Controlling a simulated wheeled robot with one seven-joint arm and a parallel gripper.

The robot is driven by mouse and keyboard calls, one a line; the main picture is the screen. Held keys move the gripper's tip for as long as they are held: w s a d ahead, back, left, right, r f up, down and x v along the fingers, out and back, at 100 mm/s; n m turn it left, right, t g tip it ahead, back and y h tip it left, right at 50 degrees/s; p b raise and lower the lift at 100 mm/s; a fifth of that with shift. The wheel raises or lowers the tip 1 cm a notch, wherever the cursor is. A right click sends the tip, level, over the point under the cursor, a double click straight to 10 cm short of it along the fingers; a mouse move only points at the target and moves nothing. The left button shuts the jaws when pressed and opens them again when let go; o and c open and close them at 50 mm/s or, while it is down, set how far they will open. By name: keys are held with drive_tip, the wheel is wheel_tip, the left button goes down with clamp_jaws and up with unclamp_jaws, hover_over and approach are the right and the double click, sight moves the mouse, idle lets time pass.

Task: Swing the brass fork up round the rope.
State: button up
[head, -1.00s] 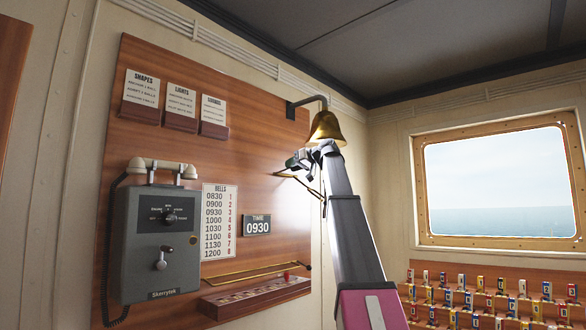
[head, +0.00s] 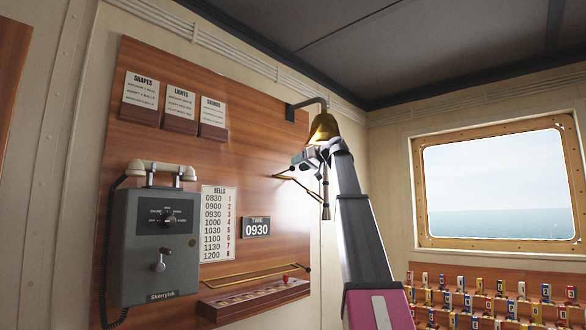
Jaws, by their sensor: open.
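The brass bell (head: 323,128) hangs from a dark bracket on the wooden board. Its rope (head: 326,198) hangs below it, with a dark tassel at the end; its upper part is hidden by my arm. A thin brass fork (head: 298,187) stands out from the board to the left of the rope, below my gripper, its arms reaching toward the rope. I cannot tell whether it is around or only beside the rope. My gripper (head: 299,160) is open, just under the bell and above the fork. Its fingers are small here, and I see nothing held between them.
A grey telephone box (head: 160,245) and a bells chart (head: 218,225) are on the board to the left. A wooden tray (head: 255,297) with a brass rail juts out below. A flag rack (head: 490,300) stands at lower right, under the window (head: 500,185).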

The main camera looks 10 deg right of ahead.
drive_tip(key=v, duration=0.6)
drive_tip(key=shift+s+d, duration=0.15)
drive_tip(key=shift+s, duration=0.05)
